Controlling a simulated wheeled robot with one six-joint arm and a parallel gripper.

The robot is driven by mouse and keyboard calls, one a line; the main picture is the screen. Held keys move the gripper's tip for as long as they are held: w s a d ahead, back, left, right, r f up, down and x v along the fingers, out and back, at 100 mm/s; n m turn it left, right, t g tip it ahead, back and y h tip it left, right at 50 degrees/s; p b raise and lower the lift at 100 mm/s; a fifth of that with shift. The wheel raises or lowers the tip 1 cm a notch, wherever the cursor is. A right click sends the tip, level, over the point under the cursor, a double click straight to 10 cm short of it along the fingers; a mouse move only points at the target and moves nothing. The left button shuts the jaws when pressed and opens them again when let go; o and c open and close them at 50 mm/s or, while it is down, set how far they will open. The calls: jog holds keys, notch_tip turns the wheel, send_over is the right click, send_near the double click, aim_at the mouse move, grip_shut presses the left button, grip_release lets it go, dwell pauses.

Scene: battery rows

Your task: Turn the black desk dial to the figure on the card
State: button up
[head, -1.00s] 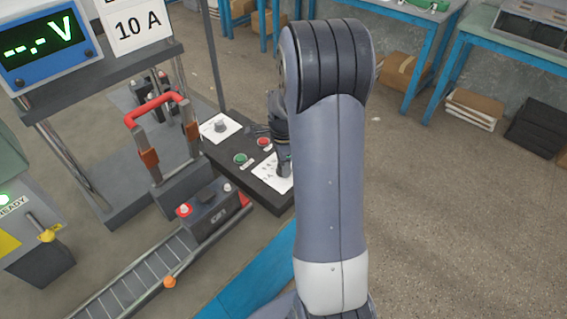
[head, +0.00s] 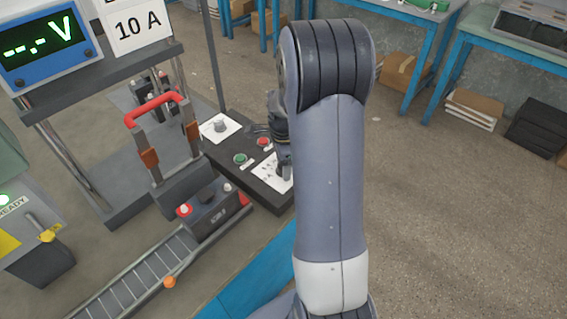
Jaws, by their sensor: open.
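The card (head: 138,27) at the upper left reads "10 A". The black dial (head: 284,170) is on a white plate (head: 268,174) at the right end of the dark desk panel, partly hidden behind my arm. My gripper (head: 262,130) shows only in part, as dark pieces left of my arm, over the panel beside the dial. It is open. I cannot tell whether it touches the dial, and the dial's pointer and figures are too small to read.
The panel also has a grey knob (head: 219,125) on a white plate, a green button (head: 240,159) and a red button (head: 263,142). A display (head: 42,48) shows "--.- V".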

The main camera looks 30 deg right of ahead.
notch_tip(320, 180, up, 11)
jog(key=shift+p, duration=0.3)
jog(key=shift+f, duration=0.15)
dwell(0.3)
notch_tip(320, 180, down, 11)
jog(key=shift+b, duration=0.35)
jog(key=shift+n, duration=0.3)
jog(key=shift+r, duration=0.2)
